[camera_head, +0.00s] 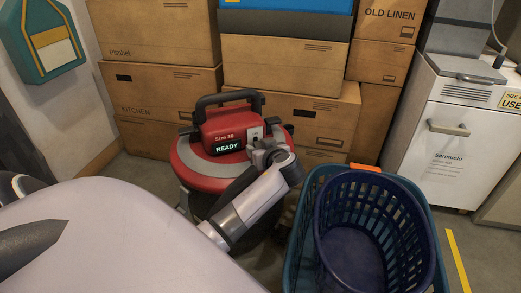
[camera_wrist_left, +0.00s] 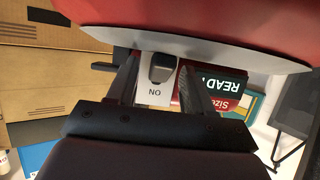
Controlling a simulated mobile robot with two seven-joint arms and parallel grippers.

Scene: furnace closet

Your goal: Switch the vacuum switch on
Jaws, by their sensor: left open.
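The red vacuum (camera_head: 186,163) stands on the floor with a black handle on top and a dark label reading READY. Its switch (camera_head: 255,134) is a small pale plate beside the label. In the left wrist view the switch (camera_wrist_left: 160,68) is a dark rocker on a white plate, with the word ON upside down. My left gripper (camera_head: 266,148) is at the switch, and its open fingers (camera_wrist_left: 159,76) show on either side of the plate. I cannot tell whether a finger touches the rocker. My right gripper is not in view.
Stacked cardboard boxes (camera_head: 155,95) stand behind the vacuum. A dark blue basket (camera_head: 345,245) sits inside a teal basket (camera_head: 297,240) to the right of my arm. A white cabinet (camera_head: 440,160) stands farther right. Bare floor shows at the lower right.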

